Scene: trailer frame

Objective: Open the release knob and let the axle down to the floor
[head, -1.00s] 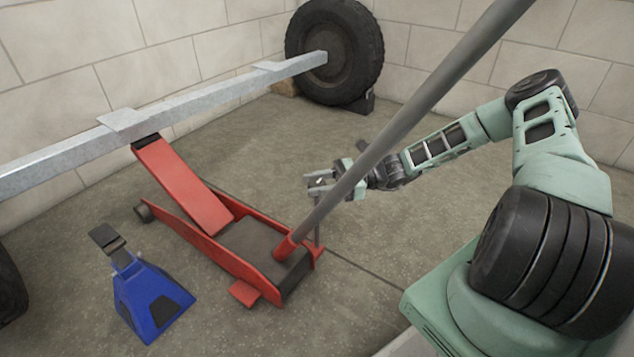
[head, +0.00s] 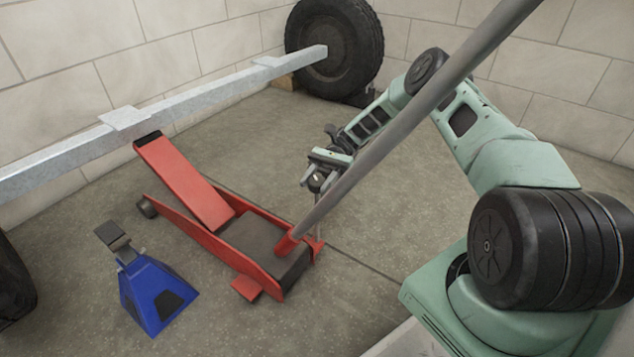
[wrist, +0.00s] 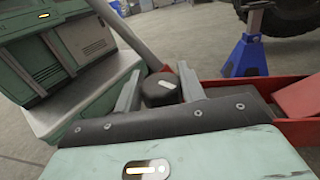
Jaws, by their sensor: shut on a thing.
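The red floor jack (head: 190,190) stands under the grey axle beam (head: 60,155), its lifting arm raised and its dark saddle (head: 147,138) at the underside of the beam. Any gap there is too small to tell. The dark round release knob (wrist: 160,88) sits between the two fingers in the wrist view, with a pale mark on top. My gripper (head: 318,180) is shut on the knob, beside the long grey jack handle (head: 400,130). It also shows in the wrist view (wrist: 158,95).
A blue jack stand (head: 155,295) stands on the floor left of the jack, clear of the beam. A wheel (head: 335,50) is on the beam's far end; another tyre (head: 14,285) shows at the left edge. The handle slants up close to my arm. Block walls stand behind.

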